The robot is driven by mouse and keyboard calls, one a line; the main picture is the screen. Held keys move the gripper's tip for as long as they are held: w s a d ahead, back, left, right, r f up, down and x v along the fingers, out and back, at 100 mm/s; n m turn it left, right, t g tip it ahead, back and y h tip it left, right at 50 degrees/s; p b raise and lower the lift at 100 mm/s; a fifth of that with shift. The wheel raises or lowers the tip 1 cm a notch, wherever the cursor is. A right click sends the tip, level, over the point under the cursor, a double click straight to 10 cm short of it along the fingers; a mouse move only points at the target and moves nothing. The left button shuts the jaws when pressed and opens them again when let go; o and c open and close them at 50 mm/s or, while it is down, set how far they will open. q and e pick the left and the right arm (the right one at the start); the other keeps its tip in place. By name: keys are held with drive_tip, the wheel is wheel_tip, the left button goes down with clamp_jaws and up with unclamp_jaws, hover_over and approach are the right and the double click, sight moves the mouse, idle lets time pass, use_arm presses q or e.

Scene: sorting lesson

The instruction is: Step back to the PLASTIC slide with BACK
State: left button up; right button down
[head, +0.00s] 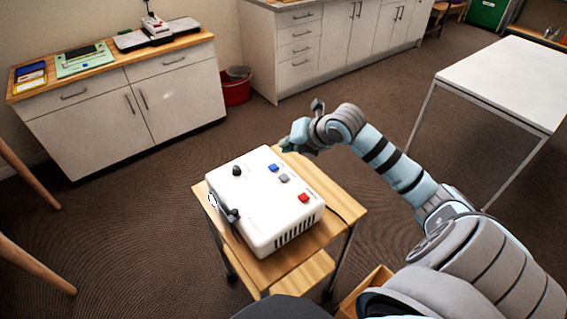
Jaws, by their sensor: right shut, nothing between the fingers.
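A white projector box (262,215) sits on a small wooden-topped cart (341,203). Its top carries a black knob (236,171), a blue button (273,168), a grey button (284,178) and a red button (303,198). The printing beside them is too small to read, so I cannot tell which one is BACK. A dark lens part (230,213) is at its left front. My right gripper (287,146) is shut and empty, just beyond the box's far edge, apart from the buttons. My left gripper is out of view. No projected slide is visible.
A white table (505,80) stands at the right. A low cabinet (120,105) with trays on top is at the back left, beside a red bin (236,92). A long white counter (330,45) runs along the back. Carpet (130,200) is free left of the cart.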

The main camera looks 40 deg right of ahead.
drive_tip(key=b, duration=0.6)
hover_over(286, 176)
wheel_tip(286, 176, down, 7)
drive_tip(key=shift+d+f, duration=0.1)
drive_tip(key=shift+w+f+b, duration=0.1)
drive_tip(key=shift+f+b, duration=0.35)
drive_tip(key=shift+f, duration=0.1)
drive_tip(key=shift+r, duration=0.1)
idle(0.3)
drive_tip(key=shift+f, duration=0.45)
drive_tip(key=shift+f, duration=0.45)
idle(0.5)
drive_tip(key=shift+r+p, duration=0.7)
drive_tip(key=shift+r, duration=0.2)
